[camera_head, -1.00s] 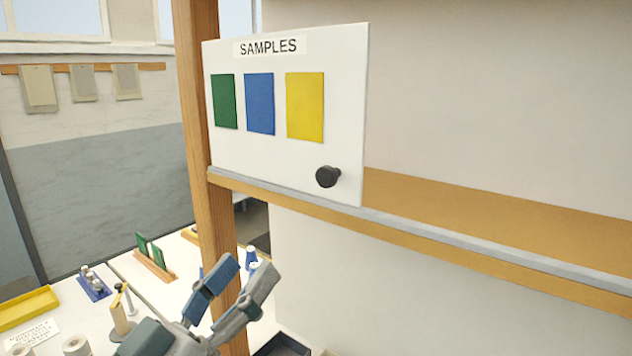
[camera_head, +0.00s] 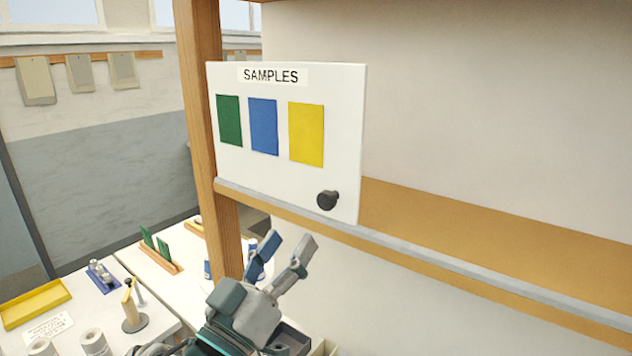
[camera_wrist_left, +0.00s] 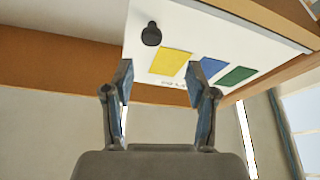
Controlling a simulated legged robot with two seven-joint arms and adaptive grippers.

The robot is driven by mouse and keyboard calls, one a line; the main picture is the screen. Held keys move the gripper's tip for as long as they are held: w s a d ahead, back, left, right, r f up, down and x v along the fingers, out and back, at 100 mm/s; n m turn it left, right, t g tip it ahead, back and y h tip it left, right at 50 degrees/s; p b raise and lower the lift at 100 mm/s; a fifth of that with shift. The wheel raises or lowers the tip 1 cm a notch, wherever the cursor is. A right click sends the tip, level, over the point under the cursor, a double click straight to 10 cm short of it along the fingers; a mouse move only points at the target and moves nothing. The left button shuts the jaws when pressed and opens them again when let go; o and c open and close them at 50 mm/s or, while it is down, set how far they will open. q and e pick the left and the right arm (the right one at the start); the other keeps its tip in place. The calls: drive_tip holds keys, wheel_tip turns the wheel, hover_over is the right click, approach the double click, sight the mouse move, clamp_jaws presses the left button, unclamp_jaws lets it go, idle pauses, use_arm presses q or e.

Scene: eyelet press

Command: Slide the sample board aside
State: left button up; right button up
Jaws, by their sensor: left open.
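The sample board (camera_head: 285,180) is a white panel labelled SAMPLES with green, blue and yellow swatches. It stands upright on the front rail of a wooden shelf, at its left end by the post. A black knob (camera_head: 327,200) sticks out near its lower right corner. My left gripper (camera_head: 285,252) is open and empty, below the board and its knob in the head view. In the left wrist view the board (camera_wrist_left: 210,40) and the knob (camera_wrist_left: 151,34) lie beyond the open fingers (camera_wrist_left: 162,85), with the knob left of centre. My right gripper is not in view.
The shelf (camera_head: 480,230) is bare to the right of the board, with a grey rail (camera_head: 450,258) along its front. A wooden post (camera_head: 203,120) stands at the left. Below are a yellow tray (camera_head: 36,303), a rack with green cards (camera_head: 158,252) and white rolls (camera_head: 93,342).

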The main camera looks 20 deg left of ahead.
sight(325, 204)
use_arm(q)
drive_tip(key=p+x, duration=0.1)
drive_tip(key=x, duration=0.2)
drive_tip(key=d+p+x, duration=0.1)
drive_tip(key=x, duration=0.2)
drive_tip(key=p+x, duration=0.2)
drive_tip(key=x, duration=0.1)
drive_tip(key=shift+s+d, duration=0.15)
drive_tip(key=shift+d, duration=0.25)
drive_tip(key=shift+w+a+r, duration=0.1)
drive_tip(key=shift+w+a, duration=0.15)
drive_tip(key=shift+w, duration=0.1)
drive_tip(key=shift+a, duration=0.4)
drive_tip(key=shift+d, duration=0.25)
drive_tip(key=c, duration=0.8)
drive_tip(key=shift+s+d, duration=0.15)
drive_tip(key=shift+d, duration=0.1)
clamp_jaws()
